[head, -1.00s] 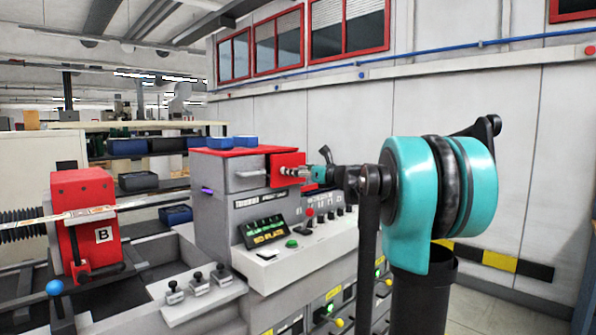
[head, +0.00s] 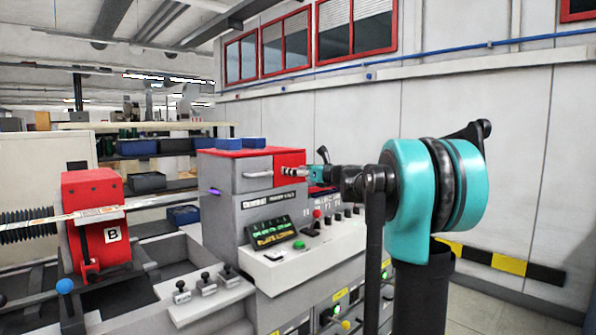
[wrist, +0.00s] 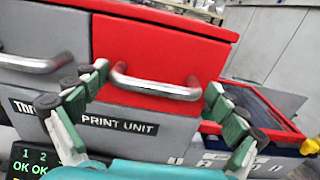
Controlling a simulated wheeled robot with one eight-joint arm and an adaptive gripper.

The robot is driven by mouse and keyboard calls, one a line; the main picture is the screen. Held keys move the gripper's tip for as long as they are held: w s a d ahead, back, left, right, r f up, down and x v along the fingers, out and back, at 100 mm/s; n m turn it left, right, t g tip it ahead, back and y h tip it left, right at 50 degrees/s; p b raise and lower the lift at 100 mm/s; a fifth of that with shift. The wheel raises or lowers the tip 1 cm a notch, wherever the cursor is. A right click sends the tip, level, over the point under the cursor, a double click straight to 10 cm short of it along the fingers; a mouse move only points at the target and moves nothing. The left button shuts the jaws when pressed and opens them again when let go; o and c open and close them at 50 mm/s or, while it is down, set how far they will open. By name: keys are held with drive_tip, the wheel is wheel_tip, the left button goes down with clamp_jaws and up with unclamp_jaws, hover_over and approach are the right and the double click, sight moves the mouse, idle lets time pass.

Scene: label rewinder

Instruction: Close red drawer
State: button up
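The red drawer (head: 288,160) is at the upper right of the grey print unit cabinet. In the wrist view its red front (wrist: 160,48) fills the middle, with a silver bar handle (wrist: 155,84) across its lower part. How far the drawer stands out is hard to tell; any gap looks small. My gripper (wrist: 158,82) faces the front with its green-padded fingers spread, one near each end of the handle. Nothing is held between them. Whether the fingers touch the front is unclear. In the head view my gripper (head: 306,169) covers part of the drawer.
A grey drawer (wrist: 45,35) with its own handle is left of the red one. Blue bins (head: 254,142) stand on the cabinet's red top. A control panel (head: 270,232) with buttons lies below. A red-framed tray (wrist: 262,108) is at the right.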

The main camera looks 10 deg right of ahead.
drive_tip(key=shift+s, duration=0.1)
drive_tip(key=v, duration=1.2)
